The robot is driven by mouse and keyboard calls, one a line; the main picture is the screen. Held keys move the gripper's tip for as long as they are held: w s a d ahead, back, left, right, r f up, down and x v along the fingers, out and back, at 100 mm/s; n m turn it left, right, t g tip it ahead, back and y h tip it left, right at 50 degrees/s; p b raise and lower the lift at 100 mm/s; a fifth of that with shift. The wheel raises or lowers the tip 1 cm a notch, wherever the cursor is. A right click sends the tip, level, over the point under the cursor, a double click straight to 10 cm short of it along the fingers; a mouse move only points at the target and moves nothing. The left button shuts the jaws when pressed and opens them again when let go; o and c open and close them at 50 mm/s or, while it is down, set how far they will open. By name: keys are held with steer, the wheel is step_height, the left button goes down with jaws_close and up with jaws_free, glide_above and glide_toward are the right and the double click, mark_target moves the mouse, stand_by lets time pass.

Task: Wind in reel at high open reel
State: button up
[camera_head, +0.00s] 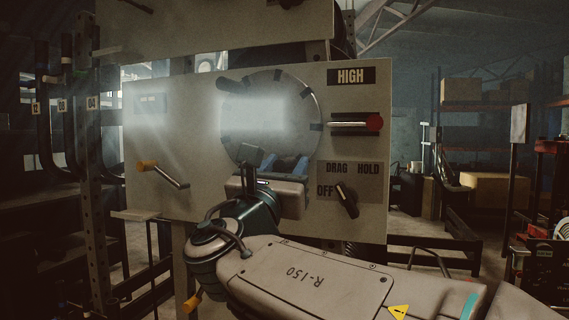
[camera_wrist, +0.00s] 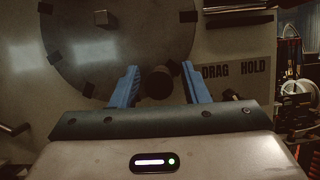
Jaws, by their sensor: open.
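In the wrist view, a dark round knob (camera_wrist: 158,82) shows between the open fingers, near the disc's lower right rim. I cannot tell whether either finger touches it. My gripper hides the lower part of the disc in the head view.
A red-tipped lever (camera_head: 372,123) sits in a slot right of the disc. Below it, a black selector knob (camera_head: 346,201) has DRAG, HOLD and OFF markings. Shelving (camera_head: 473,120) stands behind at right.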

jaws_close()
steer(key=shift+d+r+n, duration=0.1)
steer(key=shift+n, duration=0.2)
steer(key=shift+s+d+r+n, duration=0.1)
steer(key=shift+n, duration=0.3)
jaws_free()
steer(key=b+v, duration=0.3)
steer(key=v, duration=1.1)
steer(key=shift+d+b, duration=0.2)
steer(key=shift+b, duration=0.15)
